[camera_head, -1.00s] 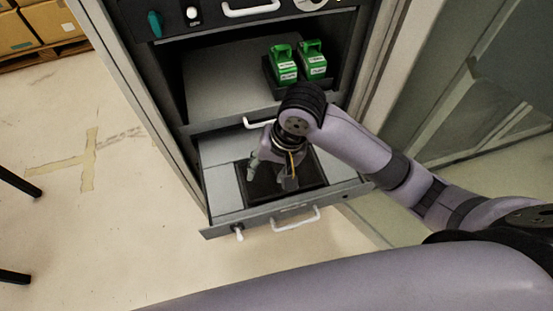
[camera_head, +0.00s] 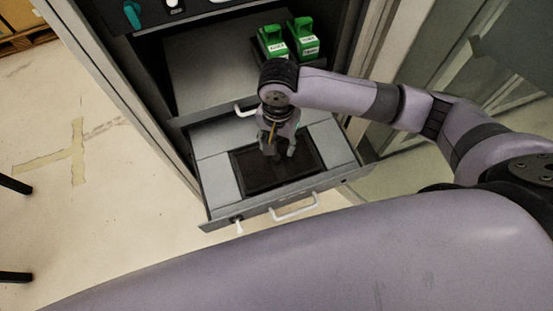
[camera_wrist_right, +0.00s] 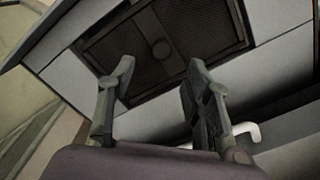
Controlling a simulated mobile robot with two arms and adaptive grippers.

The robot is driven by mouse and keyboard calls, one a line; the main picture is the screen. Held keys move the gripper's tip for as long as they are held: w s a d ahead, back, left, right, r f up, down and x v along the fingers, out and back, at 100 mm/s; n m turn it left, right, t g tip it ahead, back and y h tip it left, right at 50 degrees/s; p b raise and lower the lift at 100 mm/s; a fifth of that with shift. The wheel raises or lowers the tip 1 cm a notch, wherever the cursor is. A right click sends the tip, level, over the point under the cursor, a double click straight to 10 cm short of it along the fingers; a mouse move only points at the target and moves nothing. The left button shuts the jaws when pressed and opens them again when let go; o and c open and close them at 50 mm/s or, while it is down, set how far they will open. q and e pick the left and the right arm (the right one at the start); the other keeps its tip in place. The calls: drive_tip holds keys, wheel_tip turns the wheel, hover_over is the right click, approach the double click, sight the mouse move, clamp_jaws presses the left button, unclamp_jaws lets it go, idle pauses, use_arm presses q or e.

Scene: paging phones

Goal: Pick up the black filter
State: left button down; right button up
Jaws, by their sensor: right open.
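The black filter (camera_head: 262,178) lies flat in the open drawer (camera_head: 212,180). My right gripper (camera_head: 278,150) is open and empty, pointing down over the back part of the filter. The gripper hides part of the filter in the head view. My left gripper is not in view.
Two green-topped boxes (camera_head: 272,42) (camera_head: 303,38) stand on the shelf above the drawer. A white handle (camera_head: 295,209) is on the drawer front, and another (camera_head: 246,108) is on the shelf edge behind my gripper. The cabinet's side walls flank the drawer.

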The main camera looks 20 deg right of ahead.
sight(277, 157)
drive_tip(key=shift+s+a+f+p, duration=0.1)
drive_tip(key=shift+a+f+p, duration=0.1)
drive_tip(key=shift+f, duration=1.6)
drive_tip(key=shift+s+a+f+p, duration=0.1)
drive_tip(key=shift+f+p, duration=0.05)
drive_tip(key=shift+f, duration=1.6)
drive_tip(key=shift+c, duration=0.2)
clamp_jaws()
